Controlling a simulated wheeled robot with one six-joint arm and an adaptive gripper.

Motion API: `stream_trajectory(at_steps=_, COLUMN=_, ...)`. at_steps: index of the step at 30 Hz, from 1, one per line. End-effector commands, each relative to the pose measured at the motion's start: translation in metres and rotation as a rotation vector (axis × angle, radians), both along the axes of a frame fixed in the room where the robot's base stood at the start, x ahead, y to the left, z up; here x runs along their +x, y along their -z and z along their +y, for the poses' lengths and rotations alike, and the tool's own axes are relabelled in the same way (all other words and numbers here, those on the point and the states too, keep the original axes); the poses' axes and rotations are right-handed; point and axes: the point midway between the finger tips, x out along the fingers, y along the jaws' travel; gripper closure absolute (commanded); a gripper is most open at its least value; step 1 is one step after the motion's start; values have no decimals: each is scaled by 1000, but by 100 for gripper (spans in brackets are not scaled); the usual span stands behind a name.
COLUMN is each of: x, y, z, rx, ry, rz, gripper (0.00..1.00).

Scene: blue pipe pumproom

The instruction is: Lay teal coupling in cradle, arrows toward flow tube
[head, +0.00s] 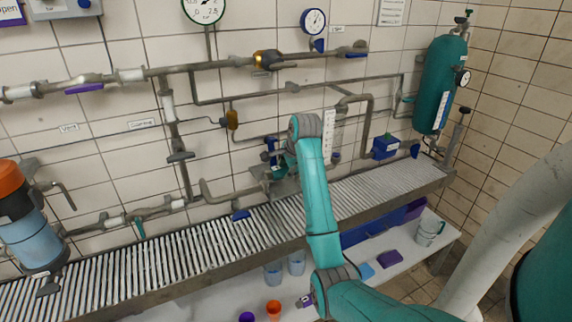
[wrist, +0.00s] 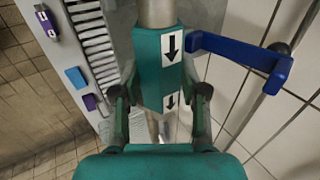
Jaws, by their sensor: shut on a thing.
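The teal coupling (wrist: 150,72) is between the fingers of my gripper (wrist: 160,97) in the wrist view, and the gripper is shut on it. Its white labels carry black arrows pointing down in that picture. A grey pipe-like piece (wrist: 157,12) rises from its top end. In the head view, my arm reaches to the wall pipework, and the gripper and coupling are small and partly hidden there. A white scaled tube (head: 328,135), perhaps the flow tube, stands just right of my wrist. I cannot clearly make out the cradle.
A blue bracket-like piece (wrist: 240,55) is close right of the coupling in the wrist view. A slatted grey conveyor (head: 130,262) runs below the pipes. A white shelf (head: 400,275) holds cups and small blocks. A teal cylinder (head: 438,85) stands at the right.

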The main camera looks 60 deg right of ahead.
Motion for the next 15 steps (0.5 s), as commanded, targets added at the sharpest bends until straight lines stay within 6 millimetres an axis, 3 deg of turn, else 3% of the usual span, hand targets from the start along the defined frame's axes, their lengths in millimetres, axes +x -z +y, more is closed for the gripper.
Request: stream_trajectory(at_steps=15, x=0, y=30, z=0, rx=-1, ry=0, rz=-1, gripper=100)
